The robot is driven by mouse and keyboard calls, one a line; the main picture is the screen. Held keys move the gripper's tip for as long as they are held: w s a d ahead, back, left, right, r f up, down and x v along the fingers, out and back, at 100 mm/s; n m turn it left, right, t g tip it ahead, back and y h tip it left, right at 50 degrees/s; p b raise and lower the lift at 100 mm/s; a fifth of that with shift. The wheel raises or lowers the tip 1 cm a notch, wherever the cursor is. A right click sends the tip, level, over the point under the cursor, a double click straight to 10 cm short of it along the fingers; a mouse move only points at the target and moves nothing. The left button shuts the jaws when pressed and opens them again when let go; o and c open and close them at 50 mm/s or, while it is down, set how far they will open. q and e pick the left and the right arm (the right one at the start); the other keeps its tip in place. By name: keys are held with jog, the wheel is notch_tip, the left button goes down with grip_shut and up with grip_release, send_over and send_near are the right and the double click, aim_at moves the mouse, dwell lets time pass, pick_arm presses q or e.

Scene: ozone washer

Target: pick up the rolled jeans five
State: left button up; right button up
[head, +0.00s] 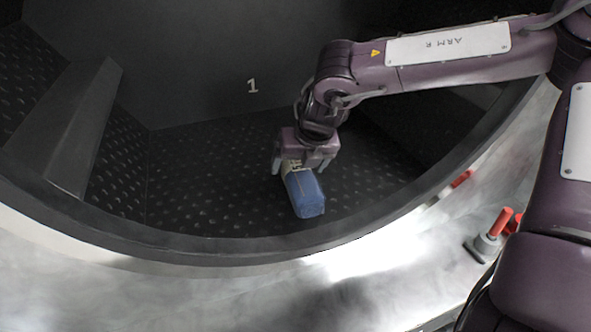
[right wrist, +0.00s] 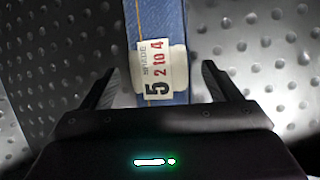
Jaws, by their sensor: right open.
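The rolled jeans five (head: 306,197) is a blue denim roll lying on the dark dimpled drum floor, near the front rim in the head view. My right gripper (head: 302,172) is over the label end of the roll. Its open fingers (right wrist: 158,92) show on either side of the roll, with gaps visible at both sides. The gripper's body hides the near end of the roll. My left gripper is not in view.
The drum's curved front rim (head: 235,248) runs close below the roll. A raised dark rib (head: 83,130) stands at the left, and the back wall (head: 215,75) carries a 1. Red-handled clamps (head: 490,238) sit outside the rim at right. The floor left of the roll is clear.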

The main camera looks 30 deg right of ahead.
jog(key=shift+x, duration=0.8)
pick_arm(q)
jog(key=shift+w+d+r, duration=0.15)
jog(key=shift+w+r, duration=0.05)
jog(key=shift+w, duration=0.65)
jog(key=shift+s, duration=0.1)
pick_arm(e)
jog(key=shift+c, duration=0.3)
jog(key=c, duration=0.5)
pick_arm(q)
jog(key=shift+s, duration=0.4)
pick_arm(e)
jog(key=shift+r, duration=0.1)
jog(key=c, duration=0.7)
jog(key=shift+r, duration=0.15)
jog(key=shift+c, duration=0.2)
